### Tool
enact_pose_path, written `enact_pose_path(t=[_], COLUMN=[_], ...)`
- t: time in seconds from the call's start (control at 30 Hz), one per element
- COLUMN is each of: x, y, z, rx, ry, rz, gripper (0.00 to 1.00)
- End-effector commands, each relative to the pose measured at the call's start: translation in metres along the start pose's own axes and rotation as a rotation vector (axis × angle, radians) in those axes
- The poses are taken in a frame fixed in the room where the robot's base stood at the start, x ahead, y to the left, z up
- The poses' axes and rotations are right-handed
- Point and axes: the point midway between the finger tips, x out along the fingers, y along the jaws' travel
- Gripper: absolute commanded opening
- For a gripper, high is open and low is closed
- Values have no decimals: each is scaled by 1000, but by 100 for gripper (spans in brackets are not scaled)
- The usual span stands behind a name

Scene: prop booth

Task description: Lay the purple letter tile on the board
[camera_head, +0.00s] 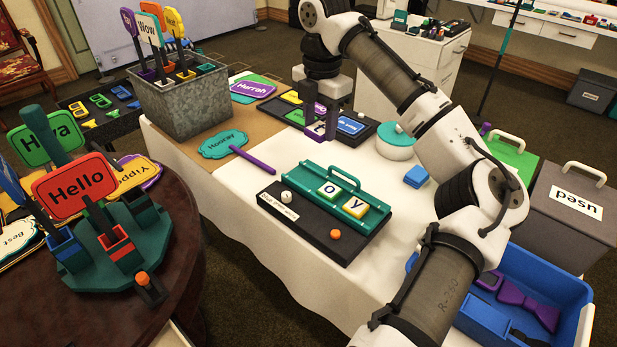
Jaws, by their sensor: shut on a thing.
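My gripper (320,124) is at the back of the white table, low over a dark tray. It is shut on the purple letter tile (315,131), which shows partly between and below the fingers; its letter is not readable. I cannot tell whether the tile touches the tray. The black board (312,233) lies nearer, at the table's middle, with a teal rack (345,186) on it. The rack's left part, beside the "o", looks bare.
The dark tray (366,140) holds several coloured pieces. A white round tin with a teal lid (396,146) and blue blocks (416,177) stand to the right. A teal "Hooray" sign (223,144) with a purple handle lies left. A white knob (286,196) and orange knob (335,234) sit on the board.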

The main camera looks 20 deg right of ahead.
Motion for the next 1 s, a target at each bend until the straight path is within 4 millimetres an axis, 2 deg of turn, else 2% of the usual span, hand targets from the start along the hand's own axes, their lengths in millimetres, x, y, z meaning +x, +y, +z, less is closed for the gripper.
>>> enact_pose_path(t=[0.03, 0.2, 0.33, 0.43, 0.57, 0.9, 1.0], x=[-6, -17, -20, -13, 16, 101, 120], y=[17, 50, 62, 65, 65, 63, 63], z=[5, 19, 23, 25, 25, 26, 26], rx=[-16, -58, -75, -80, -81, -78, -79], ry=[-2, -6, -8, -6, -4, -8, -8], rz=[0, -3, -5, -6, -5, -7, -7], gripper=[18, 18, 18, 18, 18, 18, 18])
